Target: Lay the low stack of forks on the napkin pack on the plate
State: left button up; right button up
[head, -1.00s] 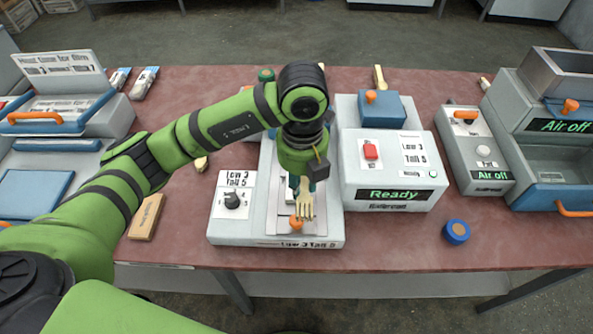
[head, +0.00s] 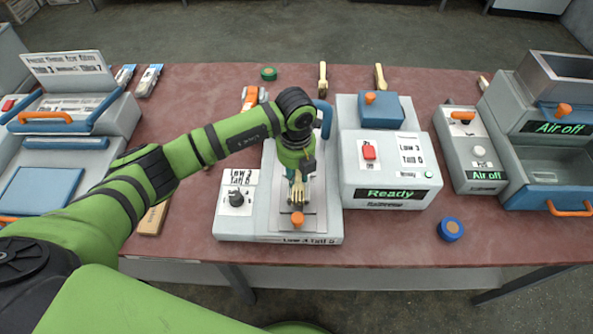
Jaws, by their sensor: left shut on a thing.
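My left gripper (head: 297,178) points down over the middle machine and is shut on a small stack of wooden forks (head: 297,192). The fork tines point toward the front of the table. Below the forks is the machine's grey plate (head: 314,222), with an orange knob (head: 297,219) at its front. The napkin pack cannot be clearly made out under the gripper and forks. I cannot tell whether the forks touch anything below. My right gripper is not in view.
A dial panel (head: 237,200) is left of the plate. The "Ready" machine (head: 388,170) stands close on the right. A blue round item (head: 451,229) lies front right, and a cardboard-coloured block (head: 153,217) lies left beside my arm. Bare table lies at the front right.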

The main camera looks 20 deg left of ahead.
aim_at(297, 175)
pick_arm(q)
jog(key=shift+f, duration=0.15)
jog(key=o, duration=1)
jog(key=shift+r, duration=0.5)
jog(key=shift+r+b, duration=2)
jog(key=shift+r, duration=3.75)
